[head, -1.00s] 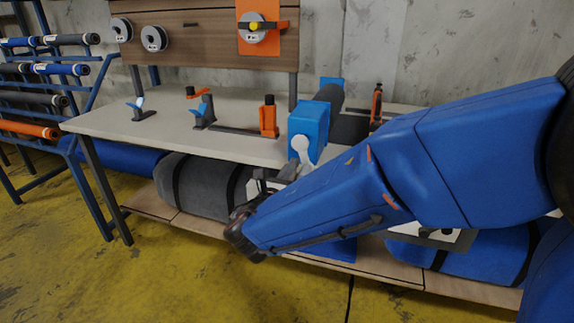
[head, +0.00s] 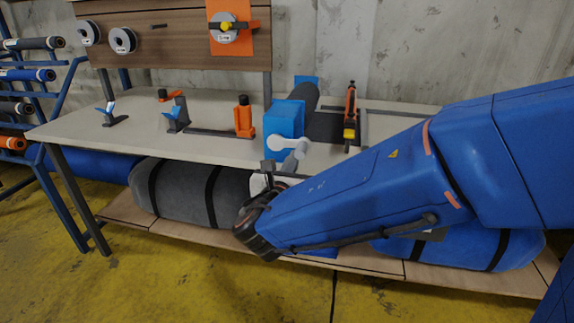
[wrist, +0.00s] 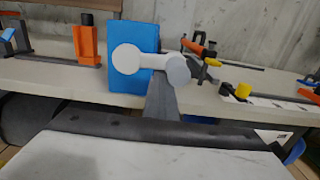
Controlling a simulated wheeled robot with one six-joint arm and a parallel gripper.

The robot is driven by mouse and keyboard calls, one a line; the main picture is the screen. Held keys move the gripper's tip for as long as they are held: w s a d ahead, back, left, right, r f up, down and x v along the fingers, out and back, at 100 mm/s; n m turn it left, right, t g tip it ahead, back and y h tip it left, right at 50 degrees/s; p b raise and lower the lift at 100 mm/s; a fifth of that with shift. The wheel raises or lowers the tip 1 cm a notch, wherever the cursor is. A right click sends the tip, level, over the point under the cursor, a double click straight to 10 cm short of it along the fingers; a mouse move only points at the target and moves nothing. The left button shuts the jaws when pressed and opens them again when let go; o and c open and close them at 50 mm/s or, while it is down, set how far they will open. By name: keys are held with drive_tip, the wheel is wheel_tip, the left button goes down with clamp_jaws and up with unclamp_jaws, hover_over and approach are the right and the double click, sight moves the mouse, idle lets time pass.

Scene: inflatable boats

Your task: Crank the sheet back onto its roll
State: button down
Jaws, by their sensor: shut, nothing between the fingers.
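A blue end block (head: 284,118) stands at the bench's front edge, with a dark grey roll (head: 306,93) running back from it. The dark sheet (head: 328,127) lies flat on the bench right of the roll. A pale grey crank (head: 277,143) sits on the block's front face. In the wrist view the crank (wrist: 128,59) points right, its round knob (wrist: 178,70) at the right end. My gripper (head: 268,167) is shut and empty, just below the crank. In the wrist view its grey fingers (wrist: 161,90) point at the knob and overlap it; I cannot tell whether they touch.
An orange clamp (head: 244,117) stands left of the block. An orange-and-yellow tool (head: 350,115) stands right of the sheet. Blue and grey rolled bundles (head: 180,190) lie on the shelf under the bench (head: 130,140). The yellow floor in front is clear.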

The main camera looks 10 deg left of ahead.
sight(301, 154)
drive_tip(key=shift+s+d+r, duration=0.1)
drive_tip(key=shift+d+r, duration=1.1)
drive_tip(key=shift+r, duration=0.25)
drive_tip(key=a+r, duration=0.7)
drive_tip(key=r, duration=0.2)
drive_tip(key=shift+w+a, duration=0.25)
drive_tip(key=shift+a, duration=0.15)
drive_tip(key=c, duration=2.5)
unclamp_jaws()
drive_tip(key=o, duration=1.6)
drive_tip(key=shift+f, duration=0.15)
drive_tip(key=shift+c, duration=0.2)
drive_tip(key=o, duration=0.7)
drive_tip(key=shift+d, duration=0.1)
drive_tip(key=s, duration=0.9)
drive_tip(key=shift+a, duration=0.3)
